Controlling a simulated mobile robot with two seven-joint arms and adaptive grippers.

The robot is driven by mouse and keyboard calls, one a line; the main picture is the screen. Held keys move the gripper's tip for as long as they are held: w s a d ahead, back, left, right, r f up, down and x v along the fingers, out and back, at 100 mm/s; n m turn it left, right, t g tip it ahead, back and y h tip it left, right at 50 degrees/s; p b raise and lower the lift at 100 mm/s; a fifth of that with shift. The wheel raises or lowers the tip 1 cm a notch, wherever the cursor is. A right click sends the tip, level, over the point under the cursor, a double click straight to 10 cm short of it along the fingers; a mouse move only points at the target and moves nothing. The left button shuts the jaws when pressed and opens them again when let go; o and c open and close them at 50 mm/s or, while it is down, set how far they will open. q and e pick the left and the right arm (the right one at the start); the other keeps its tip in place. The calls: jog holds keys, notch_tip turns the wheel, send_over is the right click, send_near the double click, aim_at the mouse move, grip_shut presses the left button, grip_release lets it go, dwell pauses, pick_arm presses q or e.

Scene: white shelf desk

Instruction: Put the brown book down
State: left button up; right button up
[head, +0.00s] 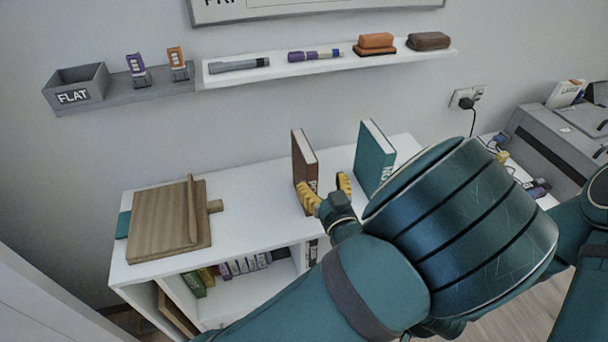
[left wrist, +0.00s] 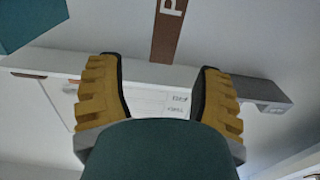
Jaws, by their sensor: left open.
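The brown book (head: 304,158) stands upright on top of the white shelf desk (head: 245,185), its spine facing me. My left gripper (head: 326,192) is open in front of the lower part of the spine, its yellow fingers spread. One finger overlaps the book's lower edge in the head view; I cannot tell if it touches. In the left wrist view the fingers (left wrist: 155,88) are apart with nothing between them, and the brown book (left wrist: 168,30) is at the top middle, in line with the gap. My right gripper is not in view.
A teal book (head: 374,158) stands upright to the right of the brown one. A wooden stand (head: 170,222) lies at the desk's left. Wall ledges above hold markers, erasers, stamps and a grey box (head: 77,86) labelled FLAT. A printer (head: 560,135) is at the right.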

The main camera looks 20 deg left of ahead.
aim_at(307, 155)
pick_arm(q)
jog(key=b+x, duration=0.1)
jog(key=x, duration=0.9)
jog(key=shift+w+a+f, duration=0.1)
jog(key=shift+a, duration=0.3)
grip_shut()
